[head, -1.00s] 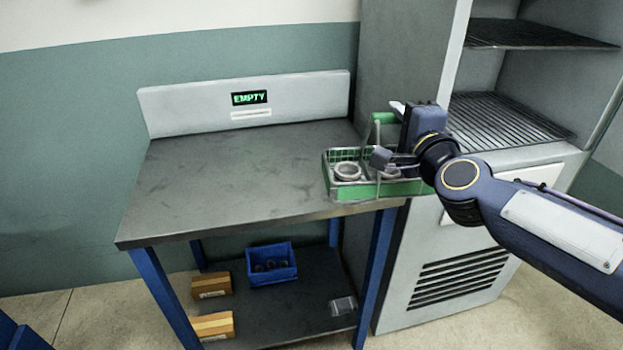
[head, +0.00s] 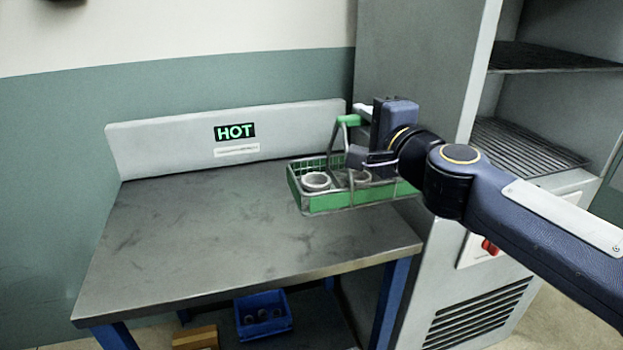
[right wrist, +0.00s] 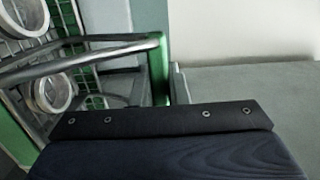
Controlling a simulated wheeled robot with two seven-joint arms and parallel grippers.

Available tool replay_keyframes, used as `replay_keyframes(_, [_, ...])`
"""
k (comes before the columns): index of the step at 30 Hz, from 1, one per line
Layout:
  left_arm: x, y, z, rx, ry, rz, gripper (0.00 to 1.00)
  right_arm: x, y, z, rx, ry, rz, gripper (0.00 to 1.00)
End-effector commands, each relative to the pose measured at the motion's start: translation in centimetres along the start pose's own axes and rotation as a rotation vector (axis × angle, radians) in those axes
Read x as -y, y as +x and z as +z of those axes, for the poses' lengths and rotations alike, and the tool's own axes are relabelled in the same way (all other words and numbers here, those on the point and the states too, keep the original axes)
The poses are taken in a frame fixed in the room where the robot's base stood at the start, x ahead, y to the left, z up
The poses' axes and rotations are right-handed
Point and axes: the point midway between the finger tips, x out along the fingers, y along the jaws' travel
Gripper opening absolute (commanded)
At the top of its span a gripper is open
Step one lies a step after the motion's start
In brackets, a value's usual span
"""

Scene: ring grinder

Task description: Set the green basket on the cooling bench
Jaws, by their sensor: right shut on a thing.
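The green basket (head: 330,201) is a wire basket with green side bands and an arched handle, and it holds grey rings (head: 316,181). My right gripper (head: 366,150) is shut on the basket's handle. The basket shows over the right part of the cooling bench (head: 200,230), a grey-topped bench; I cannot tell whether it touches the top. In the right wrist view the basket's frame (right wrist: 90,60) and rings (right wrist: 52,92) show at the left. The bench's sign (head: 235,131) reads HOT. My left gripper is not in view.
A tall grey cabinet with wire shelves (head: 530,145) stands right of the bench, with a red knob (head: 490,247) on its front. The left and middle of the bench top are clear. A blue bin (head: 263,315) and a cardboard box (head: 196,338) sit on the lower shelf.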

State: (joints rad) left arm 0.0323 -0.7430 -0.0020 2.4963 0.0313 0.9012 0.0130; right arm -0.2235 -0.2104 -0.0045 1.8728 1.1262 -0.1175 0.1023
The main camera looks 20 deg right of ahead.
Motion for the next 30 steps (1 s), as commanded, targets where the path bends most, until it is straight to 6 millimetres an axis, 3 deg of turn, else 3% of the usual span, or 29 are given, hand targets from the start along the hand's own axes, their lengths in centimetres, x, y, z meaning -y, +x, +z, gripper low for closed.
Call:
replay_keyframes(1, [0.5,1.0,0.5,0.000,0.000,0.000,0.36,-0.9,0.9,0.6,0.004,-0.001,-0.002,0.00])
replay_keyframes(9, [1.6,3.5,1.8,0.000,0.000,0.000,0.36,-3.3,5.7,2.9,0.002,0.000,-0.002,0.00])
replay_keyframes(15, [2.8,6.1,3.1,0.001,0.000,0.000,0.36,-6.5,8.0,4.0,-0.001,0.000,-0.002,0.00])
replay_keyframes(25, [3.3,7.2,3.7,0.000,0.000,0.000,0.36,-8.1,9.5,4.8,-0.001,0.000,-0.004,0.00])
replay_keyframes(30, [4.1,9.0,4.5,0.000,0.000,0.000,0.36,-10.5,10.0,5.0,-0.001,0.001,-0.003,0.00])
